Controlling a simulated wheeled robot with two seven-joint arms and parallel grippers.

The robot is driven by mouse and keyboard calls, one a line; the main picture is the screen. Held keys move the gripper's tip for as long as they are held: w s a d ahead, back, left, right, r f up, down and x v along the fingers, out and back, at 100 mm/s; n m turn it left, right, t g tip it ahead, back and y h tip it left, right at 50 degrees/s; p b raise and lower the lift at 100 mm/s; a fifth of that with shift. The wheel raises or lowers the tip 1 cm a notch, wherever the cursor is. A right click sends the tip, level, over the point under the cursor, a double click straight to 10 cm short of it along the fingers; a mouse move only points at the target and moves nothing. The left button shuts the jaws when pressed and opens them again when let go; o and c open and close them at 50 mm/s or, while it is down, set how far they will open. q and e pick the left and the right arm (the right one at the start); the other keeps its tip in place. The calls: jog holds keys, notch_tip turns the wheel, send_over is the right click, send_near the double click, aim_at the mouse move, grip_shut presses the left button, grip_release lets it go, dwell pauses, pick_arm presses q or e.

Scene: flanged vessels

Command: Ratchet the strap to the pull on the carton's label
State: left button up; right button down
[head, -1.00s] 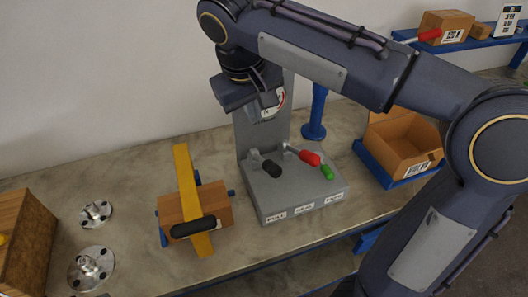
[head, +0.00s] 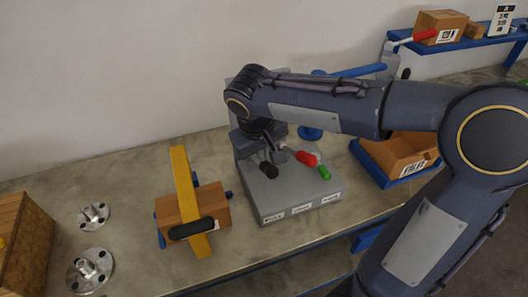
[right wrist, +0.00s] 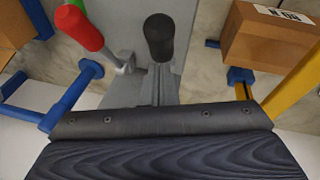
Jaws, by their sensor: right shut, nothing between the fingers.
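A grey bench machine (head: 250,192) has a black-gripped lever (head: 268,170), a red-gripped lever (head: 306,158) and a green grip (head: 324,172). The black (right wrist: 159,36) and red (right wrist: 85,27) grips also show in the right wrist view. My right gripper (head: 277,150) is shut and empty, low over the machine just behind the black grip; whether it touches the lever cannot be told. The brown carton (head: 217,194) lies left of the machine, with a yellow strap-like bar (head: 182,168) across it and a black grip (head: 192,228) in front. Its label (right wrist: 285,14) is too small to read surely. My left gripper is out of view.
Two flanged metal fittings (head: 92,215) (head: 90,270) stand at the left, beside a wooden box (head: 22,235). A blue shelf (head: 470,42) holds another carton. The bench between fittings and carton is clear.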

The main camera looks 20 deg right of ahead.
jog(key=shift+s+d+f, duration=0.1)
jog(key=shift+s+f, duration=0.05)
jog(key=shift+f, duration=0.2)
